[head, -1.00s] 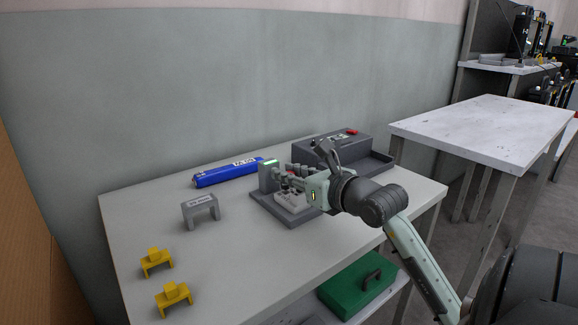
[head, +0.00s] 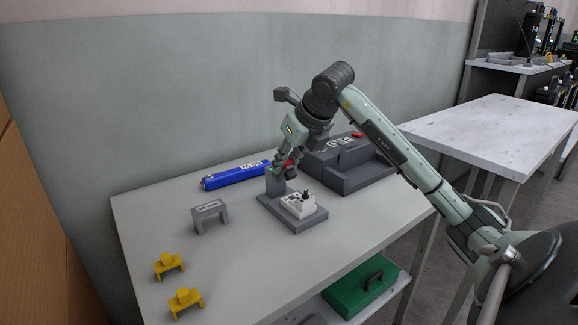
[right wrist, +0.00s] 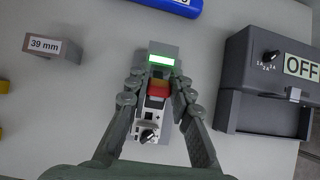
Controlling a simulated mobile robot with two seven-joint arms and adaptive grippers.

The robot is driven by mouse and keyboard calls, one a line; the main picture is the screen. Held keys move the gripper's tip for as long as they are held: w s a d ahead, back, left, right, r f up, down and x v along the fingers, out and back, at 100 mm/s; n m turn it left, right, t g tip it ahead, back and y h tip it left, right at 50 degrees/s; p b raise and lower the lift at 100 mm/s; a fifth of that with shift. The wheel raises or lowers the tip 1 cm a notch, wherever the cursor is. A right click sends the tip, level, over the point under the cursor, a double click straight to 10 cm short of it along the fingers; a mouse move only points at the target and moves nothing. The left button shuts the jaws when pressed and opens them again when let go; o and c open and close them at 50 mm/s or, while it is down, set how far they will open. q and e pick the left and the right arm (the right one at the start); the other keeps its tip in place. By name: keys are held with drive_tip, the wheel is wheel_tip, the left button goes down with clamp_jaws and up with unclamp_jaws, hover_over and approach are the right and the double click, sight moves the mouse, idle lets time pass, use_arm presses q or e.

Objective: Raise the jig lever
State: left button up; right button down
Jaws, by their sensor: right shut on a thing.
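The jig (head: 316,221) is a dark grey plate with an upright grey post (head: 274,184) at its back left. A white housing (head: 298,208) with a black knob sits on the plate. My right gripper (head: 282,168) points down at the top of the post. It is shut on the lever's red grip (right wrist: 159,89), which shows between the fingers in the right wrist view; the fingers hide most of the lever. The grip stands high beside the post top. A green light (right wrist: 160,61) is lit on the post. My left gripper is not in view.
A grey box labelled OFF (right wrist: 262,70) stands right of the jig. A blue bar (head: 235,176) lies behind. A grey 39 mm gauge (head: 209,213) and two yellow pieces (head: 169,266) stand left. A green case (head: 360,288) is on the shelf below. The front tabletop is clear.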

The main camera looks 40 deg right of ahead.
drive_tip(key=w+g, duration=0.1)
drive_tip(key=g, duration=0.2)
drive_tip(key=shift+w+d+r, duration=0.2)
drive_tip(key=shift+w+r, duration=0.1)
drive_tip(key=shift+w, duration=0.05)
drive_tip(key=shift+w+f+g+y, duration=0.15)
drive_tip(key=shift+w+g, duration=0.1)
drive_tip(key=shift+g, duration=0.45)
drive_tip(key=shift+w+f+g+y, duration=0.15)
drive_tip(key=shift+w+g, duration=0.1)
drive_tip(key=shift+g, duration=0.45)
drive_tip(key=shift+r, duration=0.1)
drive_tip(key=c, duration=1.3)
unclamp_jaws()
drive_tip(key=r, duration=0.8)
drive_tip(key=s+r, duration=0.1)
drive_tip(key=r, duration=0.3)
drive_tip(key=shift+f, duration=0.1)
